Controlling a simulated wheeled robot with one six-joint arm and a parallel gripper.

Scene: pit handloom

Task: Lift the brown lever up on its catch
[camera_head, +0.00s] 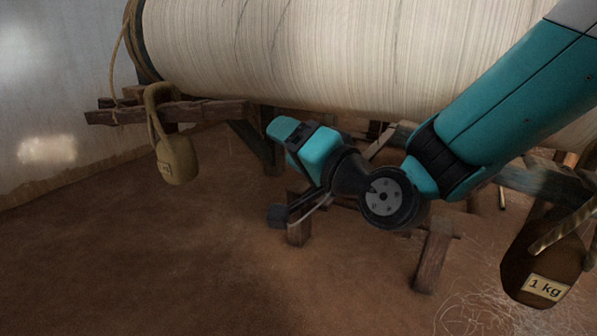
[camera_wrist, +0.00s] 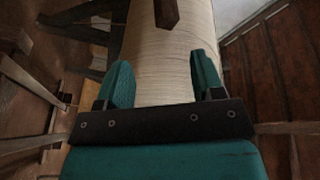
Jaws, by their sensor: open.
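A dark brown wooden bar (camera_head: 190,111) sticks out beside the left end of the warp roll, with a tan weight (camera_head: 177,158) hanging from it by a loop. I cannot tell whether this bar is the brown lever. A brown wooden bar end (camera_wrist: 166,13) shows at the top of the wrist view, beyond my fingertips and apart from them. My gripper (camera_wrist: 162,68) is open and empty, its two teal fingers spread before the pale roll. In the head view my gripper is below the roll, right of the tan weight; its fingertips are not clear there. I cannot make out a catch.
The large cream warp roll (camera_head: 300,50) spans the top. A brown 1 kg weight (camera_head: 545,265) hangs at the lower right. Wooden posts (camera_head: 433,262) stand below the roll. Loose threads (camera_head: 480,310) lie on the earth floor, which is open at the lower left.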

